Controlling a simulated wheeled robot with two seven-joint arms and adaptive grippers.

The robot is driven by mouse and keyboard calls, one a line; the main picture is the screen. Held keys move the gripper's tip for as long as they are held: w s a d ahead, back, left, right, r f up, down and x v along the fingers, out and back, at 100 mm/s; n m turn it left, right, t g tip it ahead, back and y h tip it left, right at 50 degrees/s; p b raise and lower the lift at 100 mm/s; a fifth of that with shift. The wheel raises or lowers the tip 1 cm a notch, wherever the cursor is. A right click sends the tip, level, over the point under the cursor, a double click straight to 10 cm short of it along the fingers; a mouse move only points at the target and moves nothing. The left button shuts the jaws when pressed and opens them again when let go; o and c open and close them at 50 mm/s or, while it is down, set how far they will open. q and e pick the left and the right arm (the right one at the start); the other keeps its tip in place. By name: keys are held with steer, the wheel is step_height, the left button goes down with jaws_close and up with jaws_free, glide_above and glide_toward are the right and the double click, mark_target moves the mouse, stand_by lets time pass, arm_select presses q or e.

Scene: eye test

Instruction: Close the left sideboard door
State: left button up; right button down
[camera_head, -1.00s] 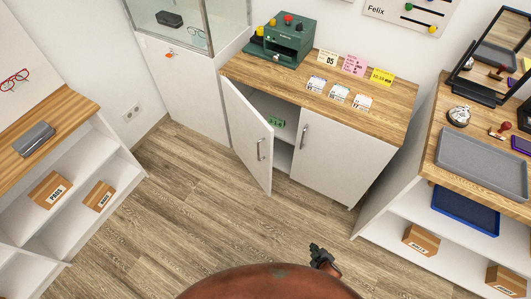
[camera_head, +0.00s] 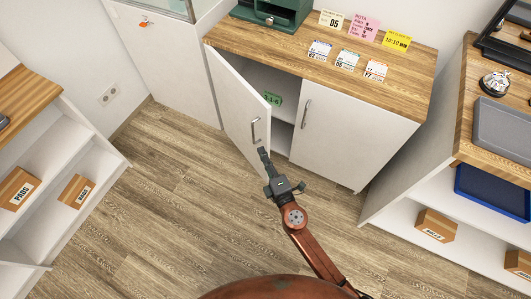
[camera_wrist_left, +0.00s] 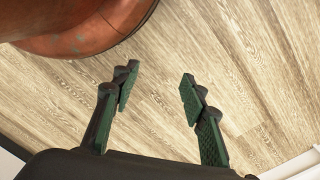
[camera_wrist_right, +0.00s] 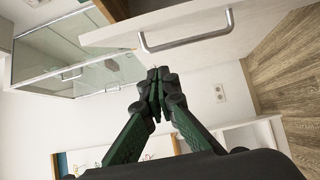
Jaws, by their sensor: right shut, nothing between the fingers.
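The white left sideboard door (camera_head: 237,100) stands open, swung out from the sideboard (camera_head: 225,32), with a metal bar handle on its face. The handle (camera_wrist_right: 186,38) also shows close up in the right wrist view. My right gripper (camera_head: 264,154) is shut and empty, just below the door's handle in the head view; whether it touches the door I cannot tell. In the right wrist view its fingertips (camera_wrist_right: 157,75) meet, below the handle. My left gripper (camera_wrist_left: 155,88) is open and empty above the floor, and is out of the head view.
The right sideboard door (camera_head: 345,130) is closed. A green tag (camera_head: 272,99) shows inside the open compartment. Cards and a green machine (camera_head: 272,12) stand on the top. Shelf units stand left and right, with boxes (camera_head: 435,225) on them. The wooden floor between is clear.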

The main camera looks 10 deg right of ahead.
arm_select(q)
steer(key=shift+d+r+b, duration=0.1)
steer(key=shift+r+b, duration=0.2)
steer(key=shift+r, duration=0.6)
arm_select(e)
steer(key=w, duration=0.3)
steer(key=w+d, duration=0.1)
steer(key=w, duration=0.1)
steer(key=w+d, duration=0.1)
steer(key=w, duration=0.2)
steer(key=shift+w, duration=0.3)
steer(key=shift+f, duration=0.1)
